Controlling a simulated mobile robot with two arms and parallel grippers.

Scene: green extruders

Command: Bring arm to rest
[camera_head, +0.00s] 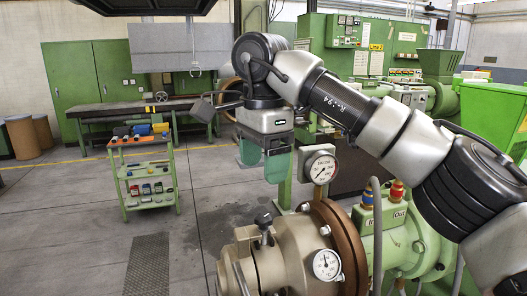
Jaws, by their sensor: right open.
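My right arm comes in from the right and bends down at its wrist. My right gripper (264,166) hangs at its end with two translucent green fingers pointing down. The fingers are apart with nothing seen between them, so it is open. It appears above and behind the beige machine with the gauges in this view. My left arm and left gripper are not in view.
A beige machine (270,262) with a brown flange (343,235) and dial gauges (322,168) stands close below the arm. A green trolley (150,202) with small items stands at left. Green extruders (490,105) stand at right. The left floor (60,225) is clear.

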